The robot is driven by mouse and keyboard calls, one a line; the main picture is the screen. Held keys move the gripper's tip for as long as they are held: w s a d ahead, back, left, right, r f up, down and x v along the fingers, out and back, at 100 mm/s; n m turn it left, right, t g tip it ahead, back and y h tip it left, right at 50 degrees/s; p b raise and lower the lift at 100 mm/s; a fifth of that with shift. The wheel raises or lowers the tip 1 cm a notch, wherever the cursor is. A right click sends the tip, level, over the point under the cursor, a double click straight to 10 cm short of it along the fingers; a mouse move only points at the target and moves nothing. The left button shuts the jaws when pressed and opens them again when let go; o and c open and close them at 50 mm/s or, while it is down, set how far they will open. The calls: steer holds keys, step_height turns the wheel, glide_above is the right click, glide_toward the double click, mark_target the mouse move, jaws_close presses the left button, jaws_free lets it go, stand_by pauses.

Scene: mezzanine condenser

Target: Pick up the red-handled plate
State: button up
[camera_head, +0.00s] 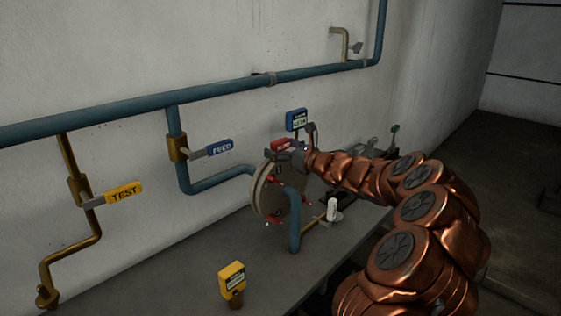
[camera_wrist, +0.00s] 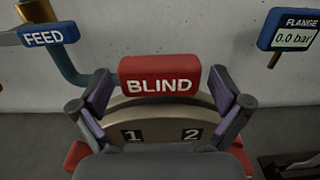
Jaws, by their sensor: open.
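The red handle of the plate (camera_wrist: 160,76), lettered BLIND, stands upright and centred in the wrist view. In the head view the red handle (camera_head: 282,144) shows at the top of a round flange (camera_head: 261,196) on the blue pipe. My gripper (camera_wrist: 160,88) is open, with one finger on each side of the handle and gaps between. In the head view my gripper (camera_head: 290,157) is at the flange's top and partly covers it. Below the handle is a rounded beige edge marked 1 and 2 (camera_wrist: 160,119). The plate's body is mostly hidden.
A blue gauge (camera_wrist: 291,31) reads FLANGE 0.0 bar. The blue FEED handle (camera_head: 219,147) and yellow TEST handle (camera_head: 123,192) are on pipes at left. A yellow meter (camera_head: 232,280) stands on the grey bench (camera_head: 170,290). Red clamps (camera_head: 272,221) sit around the flange.

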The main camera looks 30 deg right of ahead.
steer(key=c, duration=1.5)
steer(key=shift+r, duration=0.1)
